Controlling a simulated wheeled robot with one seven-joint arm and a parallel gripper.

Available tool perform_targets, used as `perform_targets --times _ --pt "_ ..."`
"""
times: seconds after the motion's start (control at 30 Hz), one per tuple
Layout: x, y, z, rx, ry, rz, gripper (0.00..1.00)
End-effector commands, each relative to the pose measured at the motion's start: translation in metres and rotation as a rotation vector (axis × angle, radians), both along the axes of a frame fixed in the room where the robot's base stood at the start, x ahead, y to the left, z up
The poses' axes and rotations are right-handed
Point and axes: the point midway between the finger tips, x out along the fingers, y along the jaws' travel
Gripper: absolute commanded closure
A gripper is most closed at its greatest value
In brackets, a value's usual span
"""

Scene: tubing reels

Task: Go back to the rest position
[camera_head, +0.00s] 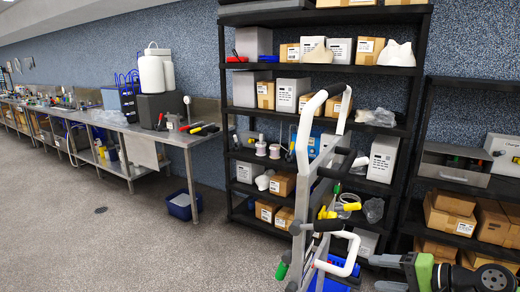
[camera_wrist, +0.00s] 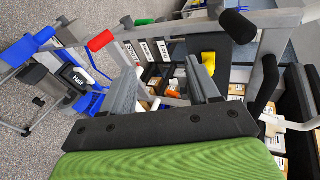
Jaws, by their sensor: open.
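My gripper (camera_wrist: 162,68) is open in the wrist view, with its two grey fingers apart and nothing seen between them. In the head view my gripper (camera_head: 384,273) is at the lower right, its fingers pointing left toward the grey metal frame (camera_head: 308,170) with white handles. I cannot tell whether it touches the frame. In the wrist view the frame's bars (camera_wrist: 215,22) and labels reading Short and Long lie beyond the fingers. Two light reels (camera_head: 261,148) stand on the black shelf rack behind the frame.
The black rack (camera_head: 225,120) holds boxes and cartons. A second rack (camera_head: 470,85) stands at the right, behind my arm. A steel bench (camera_head: 180,138) runs along the wall at the left, with a blue bin (camera_head: 181,205) on the floor.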

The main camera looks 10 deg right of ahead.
Motion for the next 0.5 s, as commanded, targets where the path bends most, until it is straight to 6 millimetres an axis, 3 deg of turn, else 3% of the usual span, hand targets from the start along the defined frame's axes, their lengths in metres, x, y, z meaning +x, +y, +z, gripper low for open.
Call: perform_targets --times 0.03,0.13,0.27,0.4,0.5 --pt "0.004 0.020 0.001 -0.059 0.030 0.042 0.39" --pt "0.005 0.056 -0.002 -0.193 0.093 0.118 0.39" --pt "-0.008 0.111 -0.001 -0.434 0.169 0.237 0.39" --pt "-0.050 0.165 0.011 -0.748 0.202 0.361 0.39" --pt "-0.092 0.188 0.023 -0.940 0.180 0.417 0.39"
